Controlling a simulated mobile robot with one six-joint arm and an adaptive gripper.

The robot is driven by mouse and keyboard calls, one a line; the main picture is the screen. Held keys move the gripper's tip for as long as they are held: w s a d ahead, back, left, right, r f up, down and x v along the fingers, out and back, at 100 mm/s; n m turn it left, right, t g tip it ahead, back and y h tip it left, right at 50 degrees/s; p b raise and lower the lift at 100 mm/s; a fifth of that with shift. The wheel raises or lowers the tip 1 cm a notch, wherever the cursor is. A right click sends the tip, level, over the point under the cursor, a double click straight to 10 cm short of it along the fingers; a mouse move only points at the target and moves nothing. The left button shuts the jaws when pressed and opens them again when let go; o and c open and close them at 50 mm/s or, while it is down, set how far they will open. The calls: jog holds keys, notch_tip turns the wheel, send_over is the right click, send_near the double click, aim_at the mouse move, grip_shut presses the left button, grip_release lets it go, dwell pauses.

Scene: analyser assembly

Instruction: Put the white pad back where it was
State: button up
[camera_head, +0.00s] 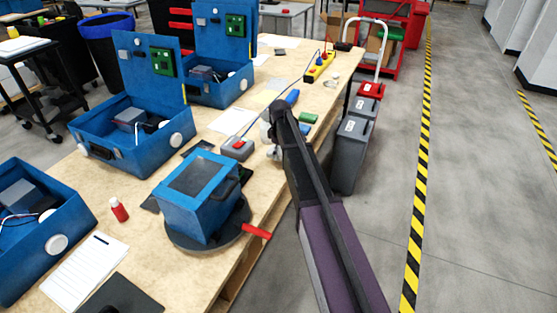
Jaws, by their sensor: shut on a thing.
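My arm reaches up from the bottom right to the right edge of the wooden table. Its dark end hides most of my gripper (272,153); only small pale and grey parts show to its left. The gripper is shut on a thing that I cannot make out. A flat white sheet or pad (232,121) lies on the table to the left of the arm's end. A lined white pad (82,268) lies at the front left. Round white discs sit on the blue cases, one on the middle case (177,139) and one on the front left case (57,243).
A blue box with a dark window (190,210) stands on a round dark base with a red handle (257,231). A grey box with a red button (237,147) is left of the arm. A red bottle (119,209) stands near the front. Grey bins (351,150) stand right of the table.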

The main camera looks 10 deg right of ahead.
aim_at(280, 151)
jog(key=shift+f+b, duration=1)
jog(key=shift+f, duration=0.4)
jog(key=shift+f, duration=0.1)
jog(key=o, duration=0.8)
jog(key=shift+r, duration=0.25)
notch_tip(280, 151, up, 12)
jog(key=p, duration=1.2)
jog(key=shift+s+f, duration=0.1)
jog(key=shift+s, duration=0.1)
jog(key=s+m, duration=1)
jog(key=s, duration=1.9)
jog(key=shift+a+m, duration=0.3)
jog(key=shift+m, duration=0.1)
